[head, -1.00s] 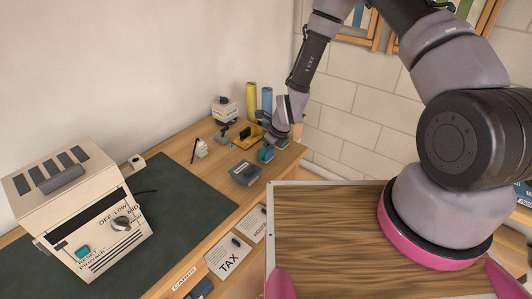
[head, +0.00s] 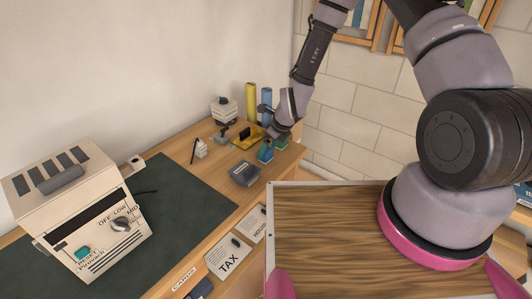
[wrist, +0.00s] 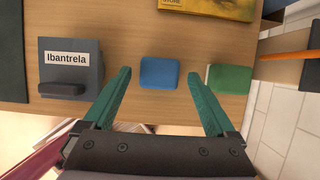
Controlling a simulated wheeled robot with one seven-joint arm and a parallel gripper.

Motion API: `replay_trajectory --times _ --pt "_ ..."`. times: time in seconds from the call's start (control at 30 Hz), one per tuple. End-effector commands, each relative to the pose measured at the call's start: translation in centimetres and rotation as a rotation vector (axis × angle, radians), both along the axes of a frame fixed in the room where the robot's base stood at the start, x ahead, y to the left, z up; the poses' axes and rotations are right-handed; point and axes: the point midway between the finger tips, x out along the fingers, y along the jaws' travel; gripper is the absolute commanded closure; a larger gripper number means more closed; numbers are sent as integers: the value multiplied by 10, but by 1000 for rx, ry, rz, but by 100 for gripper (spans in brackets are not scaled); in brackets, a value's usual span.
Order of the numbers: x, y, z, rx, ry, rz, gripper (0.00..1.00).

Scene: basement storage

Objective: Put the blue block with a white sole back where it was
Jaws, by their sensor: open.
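A blue block (wrist: 159,73) lies on the wooden tabletop near its front edge, and it also shows in the head view (head: 265,154). In the wrist view my gripper (wrist: 159,80) is open, with one green finger on each side of the block and visible gaps to it. Nothing is held. I cannot make out a white sole on this block. A green block (wrist: 230,79) with a pale left edge lies to its right, just beyond the right finger.
A grey box labelled Ibantrela (wrist: 71,66) lies left of the blue block. A yellow item (wrist: 208,8) lies behind. Blue and yellow cylinders (head: 251,100) stand at the back. A large beige device (head: 80,215) stands on a dark mat (head: 190,205).

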Motion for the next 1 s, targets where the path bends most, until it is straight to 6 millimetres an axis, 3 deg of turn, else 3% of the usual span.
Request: replay_trajectory --times 0.1,0.33,0.77,0.87,1.0 --pt "-6 -9 27 1 -2 -2 9" --pt "-16 -22 67 0 -3 -1 9" --pt "-20 -29 87 -4 -9 12 9" --pt "-12 -37 108 -28 -49 77 9" --pt "2 -61 165 -108 -155 268 9"
